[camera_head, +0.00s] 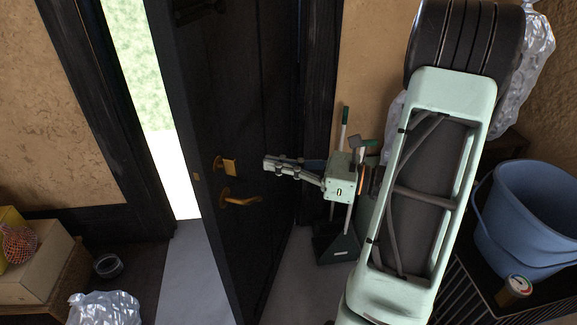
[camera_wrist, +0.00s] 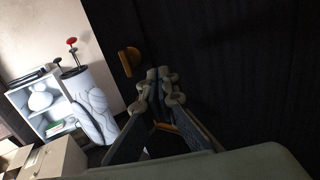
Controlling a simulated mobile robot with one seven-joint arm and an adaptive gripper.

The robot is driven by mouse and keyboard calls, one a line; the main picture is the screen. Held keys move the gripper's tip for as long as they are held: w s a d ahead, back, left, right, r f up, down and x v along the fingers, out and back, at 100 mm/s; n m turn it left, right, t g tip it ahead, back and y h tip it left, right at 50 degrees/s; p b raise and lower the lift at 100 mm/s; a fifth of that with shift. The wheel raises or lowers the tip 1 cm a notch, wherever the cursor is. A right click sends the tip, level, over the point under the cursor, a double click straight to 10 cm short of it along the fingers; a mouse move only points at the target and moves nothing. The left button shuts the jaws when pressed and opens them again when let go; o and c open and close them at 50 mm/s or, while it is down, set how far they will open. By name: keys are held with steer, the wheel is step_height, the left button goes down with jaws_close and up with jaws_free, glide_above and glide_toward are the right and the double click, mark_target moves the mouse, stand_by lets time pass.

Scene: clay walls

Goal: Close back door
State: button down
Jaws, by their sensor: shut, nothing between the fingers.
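The back door (camera_head: 250,110) is a dark, nearly black panel standing ajar, with a bright gap between its free edge and the frame at left. It carries a brass lock plate (camera_head: 229,166) and a brass lever handle (camera_head: 240,198). My gripper (camera_head: 268,162) is shut and empty, pointing left in front of the door face, to the right of the lock plate and above the handle. In the wrist view the gripper (camera_wrist: 160,78) is also shut, near the brass plate (camera_wrist: 131,58), with the dark door filling the right. Whether the fingers touch the door I cannot tell.
The black door frame (camera_head: 110,110) stands left of the gap. A dustpan (camera_head: 336,245) stands behind my gripper. A blue bucket (camera_head: 530,215) and a can (camera_head: 515,290) are at right. A cardboard box (camera_head: 38,265) and plastic bag (camera_head: 104,308) are at lower left. Grey floor shows below the door.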

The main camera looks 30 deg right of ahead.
mark_target(228, 155)
steer(key=x, duration=0.8)
steer(key=shift+w+a, duration=0.1)
steer(key=shift+a, duration=0.1)
